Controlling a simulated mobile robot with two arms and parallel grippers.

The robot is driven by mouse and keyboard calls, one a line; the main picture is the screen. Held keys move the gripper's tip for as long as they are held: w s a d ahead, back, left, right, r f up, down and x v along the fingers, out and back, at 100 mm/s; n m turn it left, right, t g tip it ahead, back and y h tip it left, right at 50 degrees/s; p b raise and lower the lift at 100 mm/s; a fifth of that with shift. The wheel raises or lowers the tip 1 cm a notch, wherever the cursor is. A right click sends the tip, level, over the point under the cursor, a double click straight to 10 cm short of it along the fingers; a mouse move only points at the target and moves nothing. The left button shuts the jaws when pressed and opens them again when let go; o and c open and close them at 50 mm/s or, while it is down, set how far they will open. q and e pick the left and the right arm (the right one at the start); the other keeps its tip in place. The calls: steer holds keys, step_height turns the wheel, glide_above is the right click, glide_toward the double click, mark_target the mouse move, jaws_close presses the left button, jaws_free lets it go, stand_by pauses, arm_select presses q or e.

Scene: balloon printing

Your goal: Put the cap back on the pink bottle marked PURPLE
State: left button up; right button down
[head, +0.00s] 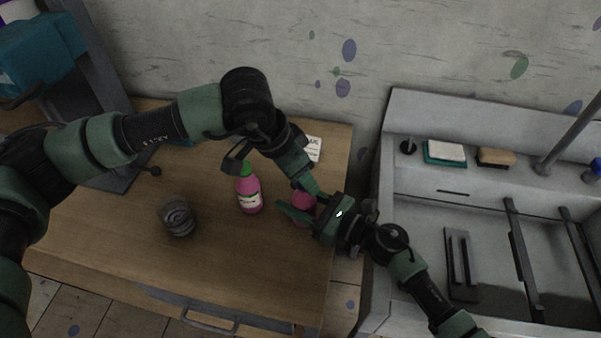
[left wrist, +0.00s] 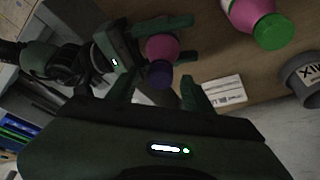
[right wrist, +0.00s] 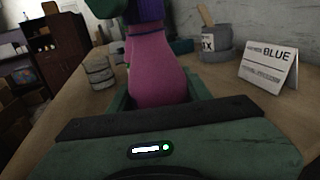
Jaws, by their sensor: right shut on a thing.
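The pink bottle (head: 303,204) is held by my right gripper (head: 300,208), whose fingers are shut around its body. In the right wrist view the bottle (right wrist: 157,70) stands upright with the purple cap (right wrist: 146,12) at its neck. The left wrist view shows the purple cap (left wrist: 160,74) on the end of the bottle; whether it is fully seated is unclear. My left gripper (left wrist: 157,88) is open, its fingers on either side of the cap with gaps. The PURPLE marking is not visible.
A second pink bottle (head: 249,193) with a green cap stands left of my grippers. A dark jar (head: 177,217) is further left on the wooden table (head: 120,245). A BLUE card (right wrist: 268,68) and a grey MIX cup (right wrist: 212,43) stand behind. A sink unit (head: 420,205) is at right.

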arm_select(q)
steer(key=shift+r, duration=0.15)
steer(key=shift+r, duration=2.15)
steer(key=shift+c, duration=0.4)
